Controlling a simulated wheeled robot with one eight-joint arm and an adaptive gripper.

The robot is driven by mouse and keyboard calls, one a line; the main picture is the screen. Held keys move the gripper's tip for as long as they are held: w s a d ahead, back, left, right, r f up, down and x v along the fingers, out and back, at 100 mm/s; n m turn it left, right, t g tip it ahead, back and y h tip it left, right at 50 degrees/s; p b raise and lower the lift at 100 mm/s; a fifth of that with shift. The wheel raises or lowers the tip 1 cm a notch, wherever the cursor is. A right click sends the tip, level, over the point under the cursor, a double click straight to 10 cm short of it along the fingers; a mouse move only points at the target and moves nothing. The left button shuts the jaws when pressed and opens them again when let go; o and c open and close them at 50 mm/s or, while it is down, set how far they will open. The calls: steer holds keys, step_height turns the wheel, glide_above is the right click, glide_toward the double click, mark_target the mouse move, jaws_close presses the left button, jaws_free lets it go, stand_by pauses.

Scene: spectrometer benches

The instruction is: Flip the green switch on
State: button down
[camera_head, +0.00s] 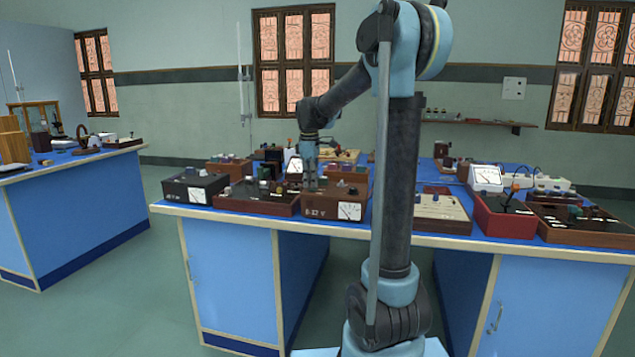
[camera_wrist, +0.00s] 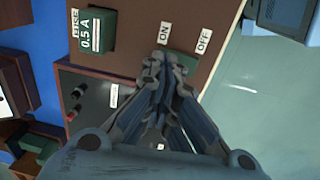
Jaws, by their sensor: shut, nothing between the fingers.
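In the wrist view a green switch (camera_wrist: 187,60) sits on a brown box (camera_wrist: 145,20), between an "ON" label (camera_wrist: 166,33) and an "OFF" label (camera_wrist: 204,41). My gripper (camera_wrist: 170,62) is shut and empty, its fingertips at the switch and covering part of it. I cannot tell whether they touch, or which way the switch is tilted. In the head view my gripper (camera_head: 310,187) points down at the top of the brown box (camera_head: 330,200), which has a dial on its front. The switch is not clear there.
A green fuse block (camera_wrist: 97,32) marked 0.5 A sits on the same box. A black instrument (camera_head: 194,187) and a dark red one (camera_head: 256,198) stand left of it on the blue bench (camera_head: 163,209). More instruments crowd behind and to the right. The floor in front is clear.

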steer(key=shift+s+a, duration=0.15)
steer(key=shift+s, duration=0.05)
steer(key=shift+s+a+r, duration=0.15)
steer(key=shift+s+a, duration=0.05)
steer(key=shift+s, duration=0.35)
stand_by(0.3)
step_height(320, 180, up, 14)
steer(key=w, duration=0.2)
steer(key=shift+d, duration=0.3)
stand_by(0.3)
